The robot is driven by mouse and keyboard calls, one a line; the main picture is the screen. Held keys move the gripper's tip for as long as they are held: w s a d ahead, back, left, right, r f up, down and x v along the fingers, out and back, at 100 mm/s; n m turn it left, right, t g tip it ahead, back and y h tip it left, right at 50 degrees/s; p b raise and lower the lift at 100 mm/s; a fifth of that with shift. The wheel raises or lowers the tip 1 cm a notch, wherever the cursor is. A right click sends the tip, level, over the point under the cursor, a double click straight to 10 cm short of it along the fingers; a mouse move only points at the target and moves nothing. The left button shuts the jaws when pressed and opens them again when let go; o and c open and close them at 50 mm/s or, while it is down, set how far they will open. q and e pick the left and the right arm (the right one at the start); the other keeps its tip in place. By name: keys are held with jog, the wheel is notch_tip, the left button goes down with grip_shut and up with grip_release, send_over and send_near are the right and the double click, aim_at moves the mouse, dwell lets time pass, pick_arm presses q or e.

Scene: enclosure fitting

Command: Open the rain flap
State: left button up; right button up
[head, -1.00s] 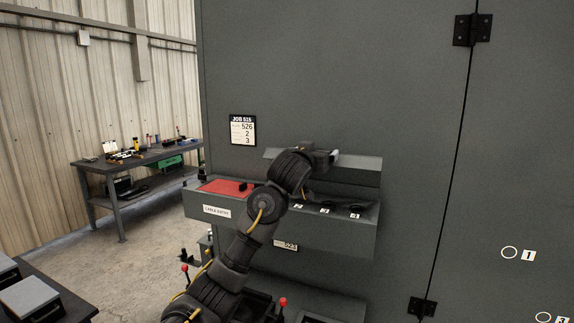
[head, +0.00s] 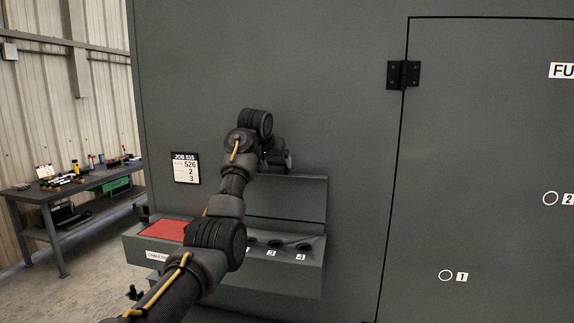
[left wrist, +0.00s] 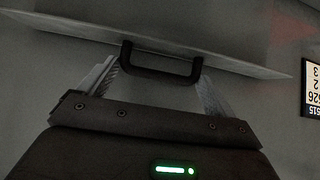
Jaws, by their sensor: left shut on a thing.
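The rain flap (head: 298,198) is a grey panel above the cable entry box (head: 295,280) on the cabinet front. It stands raised, close to upright against the wall, and the box top below it is uncovered. In the left wrist view the flap (left wrist: 235,59) crosses the top as a pale slanted strip, with a dark U-shaped handle (left wrist: 160,73) on it. My left gripper (head: 285,165) is at the flap's upper edge, partly hidden by my own wrist. My right gripper is not in view.
Several numbered round entries (head: 276,244) and a red pad (head: 165,229) lie on the box top. A job card (head: 186,168) hangs on the cabinet to the left. A hinged door (head: 480,180) is at right. A workbench (head: 70,180) stands far left.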

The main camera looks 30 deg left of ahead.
pick_arm(q)
jog(key=shift+w+a+r, duration=0.1)
jog(key=shift+w+r, duration=0.05)
jog(key=shift+r, duration=0.2)
jog(key=shift+w+r, duration=0.1)
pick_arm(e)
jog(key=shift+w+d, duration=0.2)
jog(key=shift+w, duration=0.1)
